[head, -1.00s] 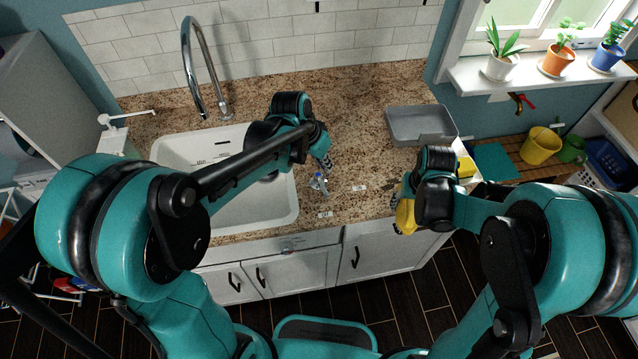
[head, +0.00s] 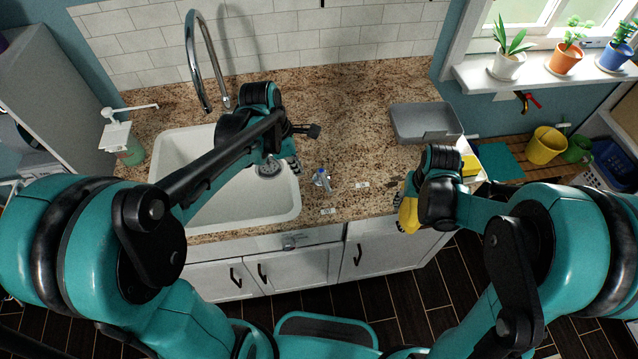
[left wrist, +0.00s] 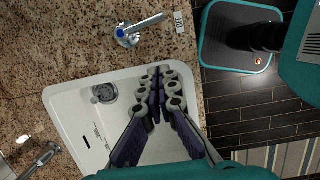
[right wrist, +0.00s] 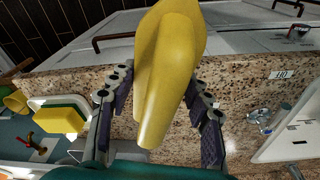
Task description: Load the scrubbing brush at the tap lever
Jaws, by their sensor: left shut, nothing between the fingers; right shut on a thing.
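The tap lever (head: 322,179), small and metallic with a blue mark, is on the counter just right of the sink. It also shows in the left wrist view (left wrist: 128,34) and the right wrist view (right wrist: 262,118). My left gripper (head: 293,165) is shut and empty over the sink's right side, left of the lever. In the left wrist view its fingers (left wrist: 160,80) are together. My right gripper (head: 404,198) is shut on a smooth yellow thing (right wrist: 165,70) at the counter's front edge. I see no bristles on it, so I cannot tell whether it is the scrubbing brush.
The white sink (head: 215,215) has a tall chrome spout (head: 190,60) behind it. A grey tray (head: 425,122) is at the back right. A yellow and green block (right wrist: 62,118) lies right of my right gripper in the head view.

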